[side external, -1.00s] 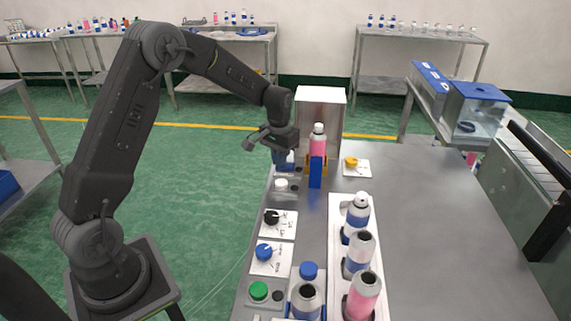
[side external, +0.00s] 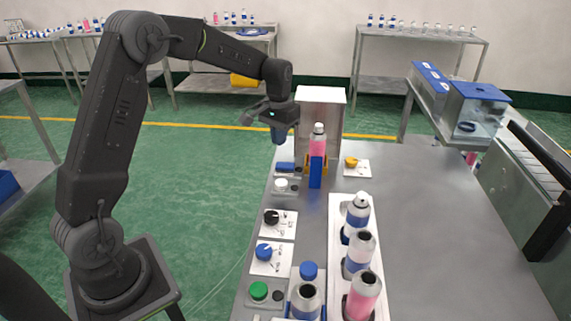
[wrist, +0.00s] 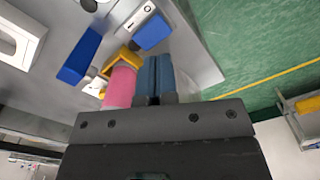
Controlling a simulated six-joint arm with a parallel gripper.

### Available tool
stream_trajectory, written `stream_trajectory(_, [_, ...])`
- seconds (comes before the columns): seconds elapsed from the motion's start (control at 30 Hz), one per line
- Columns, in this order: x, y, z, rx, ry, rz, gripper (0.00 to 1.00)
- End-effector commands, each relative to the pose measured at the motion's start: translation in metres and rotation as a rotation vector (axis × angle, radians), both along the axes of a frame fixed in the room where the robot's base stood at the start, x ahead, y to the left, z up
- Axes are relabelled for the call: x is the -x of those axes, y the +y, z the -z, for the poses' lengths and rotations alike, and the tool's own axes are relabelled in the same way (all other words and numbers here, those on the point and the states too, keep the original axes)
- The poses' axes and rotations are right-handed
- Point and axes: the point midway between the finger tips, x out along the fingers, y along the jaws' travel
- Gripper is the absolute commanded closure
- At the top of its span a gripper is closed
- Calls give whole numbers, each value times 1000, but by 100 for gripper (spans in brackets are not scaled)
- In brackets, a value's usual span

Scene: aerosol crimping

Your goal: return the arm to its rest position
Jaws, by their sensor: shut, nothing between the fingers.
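My gripper (side external: 279,137) hangs in the air at the far left edge of the steel table, just left of the white-sided box. Its blue fingers are together with nothing between them, and they also show closed in the wrist view (wrist: 154,75). A pink can with a white top (side external: 318,142) stands upright in front of the box, behind a blue block (side external: 316,172). In the wrist view the pink can (wrist: 120,88) shows left of the fingers, apart from them as far as I can tell.
The steel table (side external: 430,220) has wide free room on its right. A white tray (side external: 336,215) holds several cans. Knob panels (side external: 277,223) line the left edge. The white-sided box (side external: 321,105) stands close to my gripper. Green floor (side external: 200,210) lies open to the left.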

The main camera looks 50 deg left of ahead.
Motion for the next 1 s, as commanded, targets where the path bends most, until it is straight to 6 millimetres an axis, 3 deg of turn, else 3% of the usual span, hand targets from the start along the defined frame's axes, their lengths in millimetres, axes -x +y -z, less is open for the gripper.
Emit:
stream_trajectory(0.27, [0, -1, -1, -1, -2, 1, 100])
stream_trajectory(0.37, [5, -7, -12, -6, -18, 9, 100])
stream_trajectory(0.47, [20, -22, -34, -16, -54, 29, 100])
stream_trajectory(0.7, [88, -75, -95, -46, -186, 102, 100])
stream_trajectory(0.87, [142, -105, -117, -59, -278, 150, 100])
stream_trajectory(1.0, [190, -126, -123, -65, -357, 193, 100])
